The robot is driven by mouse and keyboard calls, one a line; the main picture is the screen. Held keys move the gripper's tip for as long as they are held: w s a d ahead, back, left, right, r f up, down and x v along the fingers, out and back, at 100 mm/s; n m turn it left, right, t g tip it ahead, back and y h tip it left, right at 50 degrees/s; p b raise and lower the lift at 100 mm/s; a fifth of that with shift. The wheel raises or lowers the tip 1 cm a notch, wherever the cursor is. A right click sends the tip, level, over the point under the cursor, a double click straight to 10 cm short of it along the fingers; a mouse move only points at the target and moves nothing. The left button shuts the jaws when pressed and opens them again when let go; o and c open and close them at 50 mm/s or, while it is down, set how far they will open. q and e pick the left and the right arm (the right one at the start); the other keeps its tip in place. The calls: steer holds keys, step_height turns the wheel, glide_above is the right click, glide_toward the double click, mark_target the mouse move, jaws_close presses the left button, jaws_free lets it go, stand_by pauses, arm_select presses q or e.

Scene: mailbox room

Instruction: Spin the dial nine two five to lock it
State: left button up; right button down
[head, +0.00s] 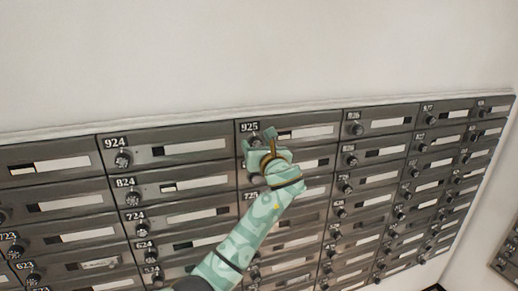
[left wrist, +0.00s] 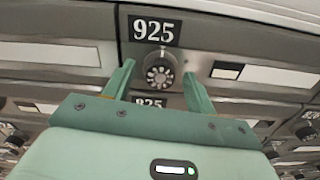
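The mailbox door labelled 925 (head: 310,133) is in the top row of the mailbox wall in the head view. Its dial (left wrist: 160,72) is a round dark knob with a pale patterned face, just below the 925 plate (left wrist: 153,31) in the left wrist view. My left gripper (left wrist: 160,84) is open, with one green finger on each side of the dial and visible gaps between. In the head view my left gripper (head: 262,142) is up at the 925 dial and hides part of it. My right gripper is in neither view.
Other mailbox doors with similar dials surround it, such as 924 (head: 117,142) to the left and 824 (head: 126,184) below that. A bare white wall (head: 220,60) is above the mailboxes. A ledge runs along their top edge.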

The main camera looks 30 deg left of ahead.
arm_select(q)
steer(key=shift+f, duration=0.2)
steer(key=shift+s+d, duration=0.15)
steer(key=shift+d, duration=0.15)
steer(key=b+v, duration=0.5)
steer(key=v, duration=1)
steer(key=shift+s, duration=0.3)
steer(key=shift+d+r, duration=0.1)
